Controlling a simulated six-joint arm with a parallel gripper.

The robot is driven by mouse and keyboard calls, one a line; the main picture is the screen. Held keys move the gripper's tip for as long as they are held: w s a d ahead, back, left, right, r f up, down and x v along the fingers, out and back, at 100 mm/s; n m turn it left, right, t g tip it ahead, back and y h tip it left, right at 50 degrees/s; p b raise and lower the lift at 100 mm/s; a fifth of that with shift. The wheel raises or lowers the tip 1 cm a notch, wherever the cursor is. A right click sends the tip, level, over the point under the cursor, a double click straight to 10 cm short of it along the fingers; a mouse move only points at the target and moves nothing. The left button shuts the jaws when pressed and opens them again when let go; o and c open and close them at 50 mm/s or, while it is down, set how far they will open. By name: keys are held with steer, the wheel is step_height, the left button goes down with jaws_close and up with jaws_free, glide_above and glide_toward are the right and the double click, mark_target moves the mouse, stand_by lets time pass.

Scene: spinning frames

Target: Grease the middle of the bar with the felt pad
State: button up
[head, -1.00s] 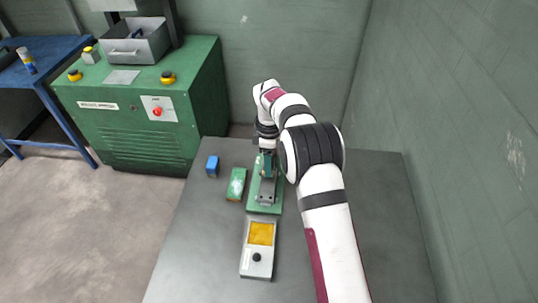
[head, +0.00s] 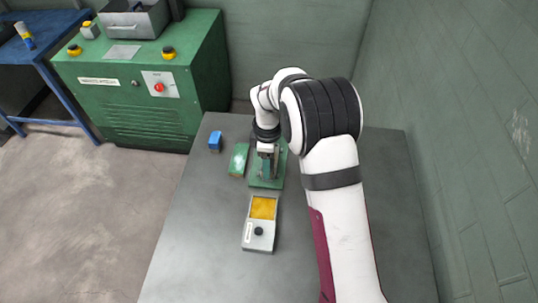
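The fixture is a green plate (head: 258,182) on the grey table, with grey metal parts on it; the bar itself is too small and covered to make out clearly. My gripper (head: 267,157) is over the plate, pointing down. It appears shut on a small teal block (head: 267,170), which seems to be the felt pad's holder. The felt face is hidden underneath, and I cannot tell whether it touches the bar. A grey box (head: 259,242) with a yellow grease-like surface (head: 263,207) and a black knob sits in front of the plate.
A green block (head: 238,159) lies left of the plate, and a blue block (head: 215,141) farther left. The table's (head: 195,240) left front is clear. My arm covers the right side. A green cabinet (head: 150,100) stands back left; a wall is at right.

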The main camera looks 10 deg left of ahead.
steer(key=shift+w, duration=3.6)
steer(key=shift+w+r, duration=0.15)
steer(key=shift+r, duration=0.05)
step_height(320, 180, up, 8)
steer(key=shift+f, duration=0.2)
steer(key=shift+f, duration=0.1)
